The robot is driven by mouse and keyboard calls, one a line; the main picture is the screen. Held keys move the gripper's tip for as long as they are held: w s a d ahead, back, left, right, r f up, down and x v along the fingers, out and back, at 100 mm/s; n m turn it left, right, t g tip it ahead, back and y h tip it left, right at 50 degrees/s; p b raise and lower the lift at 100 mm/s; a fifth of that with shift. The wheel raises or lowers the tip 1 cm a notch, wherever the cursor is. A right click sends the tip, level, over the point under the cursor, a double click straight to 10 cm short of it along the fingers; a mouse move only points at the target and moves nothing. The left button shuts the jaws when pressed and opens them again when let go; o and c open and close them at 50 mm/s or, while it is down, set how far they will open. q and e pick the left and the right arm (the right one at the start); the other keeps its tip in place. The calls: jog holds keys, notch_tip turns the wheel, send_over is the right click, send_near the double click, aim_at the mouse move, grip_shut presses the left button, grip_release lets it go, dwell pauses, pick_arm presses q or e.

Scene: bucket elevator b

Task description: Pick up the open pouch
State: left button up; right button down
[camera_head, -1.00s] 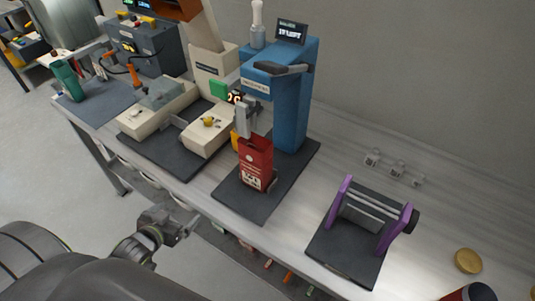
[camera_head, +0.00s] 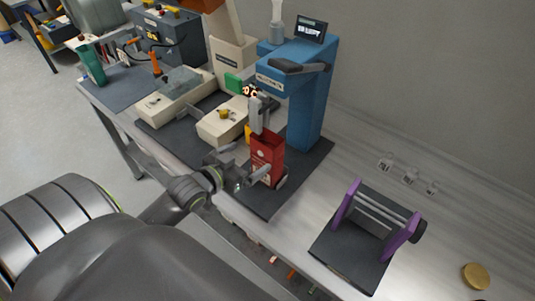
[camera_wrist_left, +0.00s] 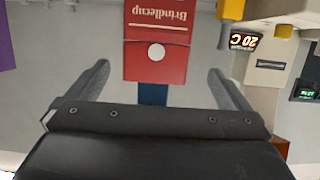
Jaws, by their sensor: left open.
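The open pouch (camera_head: 267,152) is red and stands upright on the dark mat, under the nozzle of the blue filling machine (camera_head: 305,105). My left gripper (camera_head: 256,173) is at the pouch's front left in the head view, and its fingers partly cover the pouch's lower front. In the left wrist view the pouch (camera_wrist_left: 155,62) shows upside down with "Brindlecup" lettering, centred between the two spread, empty fingers and beyond the palm. I cannot tell whether a finger touches the pouch. My right gripper is not in view.
A cream machine (camera_head: 220,122) with a yellow knob stands to the left of the pouch. A rack with purple ends (camera_head: 347,205) stands to the right on its own dark mat. A gold lid (camera_head: 475,276) lies farther right. The bench between is mostly clear.

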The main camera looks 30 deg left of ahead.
aim_at(261, 153)
pick_arm(q)
jog(key=x, duration=0.6)
jog(key=p+x, duration=0.1)
jog(key=x, duration=0.1)
jog(key=shift+w+d+f+p, duration=0.1)
jog(key=shift+d+f+p, duration=0.1)
jog(key=shift+d+p, duration=0.1)
jog(key=shift+w+f, duration=0.2)
jog(key=shift+w, duration=0.25)
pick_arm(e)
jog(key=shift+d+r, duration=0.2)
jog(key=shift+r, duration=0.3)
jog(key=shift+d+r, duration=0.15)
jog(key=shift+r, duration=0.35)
pick_arm(q)
jog(key=shift+c, duration=0.3)
jog(key=c, duration=0.6)
